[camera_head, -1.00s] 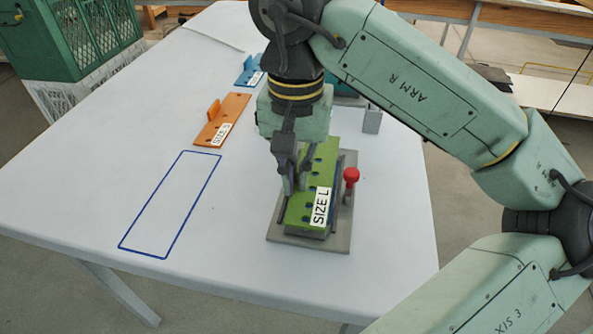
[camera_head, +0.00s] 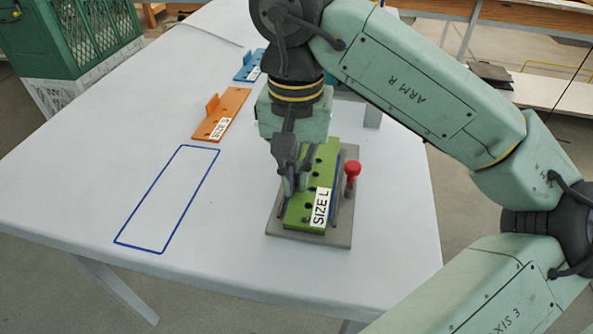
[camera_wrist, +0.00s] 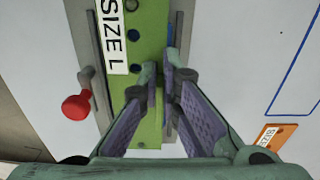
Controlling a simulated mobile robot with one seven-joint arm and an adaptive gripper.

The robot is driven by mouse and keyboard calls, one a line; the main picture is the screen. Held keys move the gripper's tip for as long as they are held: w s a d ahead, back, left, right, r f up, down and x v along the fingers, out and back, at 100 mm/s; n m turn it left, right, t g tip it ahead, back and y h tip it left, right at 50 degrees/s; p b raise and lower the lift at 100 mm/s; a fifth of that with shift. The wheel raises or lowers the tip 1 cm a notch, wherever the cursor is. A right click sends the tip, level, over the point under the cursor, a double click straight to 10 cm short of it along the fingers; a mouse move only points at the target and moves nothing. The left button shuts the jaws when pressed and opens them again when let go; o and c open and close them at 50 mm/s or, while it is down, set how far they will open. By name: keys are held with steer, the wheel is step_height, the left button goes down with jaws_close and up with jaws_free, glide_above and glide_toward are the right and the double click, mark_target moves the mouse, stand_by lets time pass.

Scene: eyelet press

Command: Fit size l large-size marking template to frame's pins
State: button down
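The green template labelled SIZE L (camera_head: 325,180) lies lengthwise over the grey frame (camera_head: 285,232), roughly in line with it. It looks low and close to the frame, but whether it is fully seated I cannot tell. My gripper (camera_head: 290,185) is at the template's left side, its fingers nearly together on what seems to be its upright tab, mostly hidden by them. In the wrist view the fingertips (camera_wrist: 160,75) close beside the green template (camera_wrist: 148,50). Dark holes show along the plate; the pins cannot be made out clearly.
A red knob (camera_head: 352,170) stands at the frame's right edge. An orange SIZE S template (camera_head: 225,112) and a blue template (camera_head: 250,65) lie farther back on the table. A blue outlined rectangle (camera_head: 133,212) at left is empty. A green crate (camera_head: 75,35) stands at the back left.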

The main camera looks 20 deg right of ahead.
steer(key=shift+f, duration=0.2)
steer(key=c, duration=1.7)
jaws_free()
steer(key=shift+r, duration=0.1)
steer(key=shift+r+p, duration=1.95)
steer(key=shift+r, duration=0.5)
